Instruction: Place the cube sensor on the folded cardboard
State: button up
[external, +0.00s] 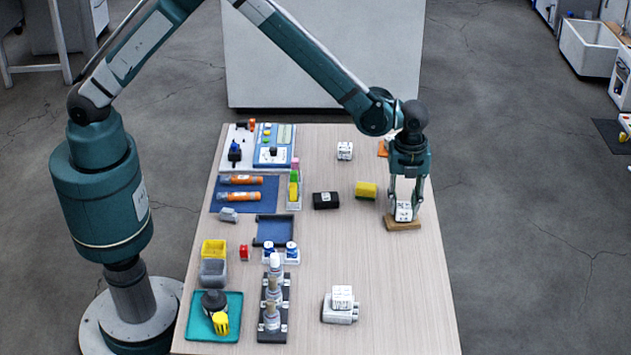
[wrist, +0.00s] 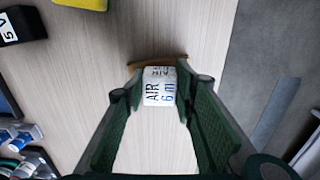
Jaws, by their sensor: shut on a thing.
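My gripper (external: 404,208) points down at the right side of the table. It is shut on the cube sensor (external: 403,213), a small white block with dark print. In the wrist view the cube sensor (wrist: 158,92) sits between both fingers, and its lettering reads "AIR". The folded cardboard (external: 400,225) is a flat brown piece directly under the cube. A brown strip of the cardboard (wrist: 150,63) shows beyond the cube in the wrist view; the rest is hidden. The cube's base is at or just above the cardboard; I cannot tell whether they touch.
A yellow block (external: 366,190) and a black box (external: 326,200) lie left of my gripper. Another white cube (external: 345,151) stands farther back, and a white device (external: 340,307) sits near the front. Trays and bottles fill the table's left side. The right front is clear.

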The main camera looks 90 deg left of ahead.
aim_at(404, 204)
jog(key=shift+f, duration=0.15)
jog(key=o, duration=0.9)
jog(key=shift+r, duration=0.2)
notch_tip(404, 204, up, 12)
jog(key=shift+p, duration=0.7)
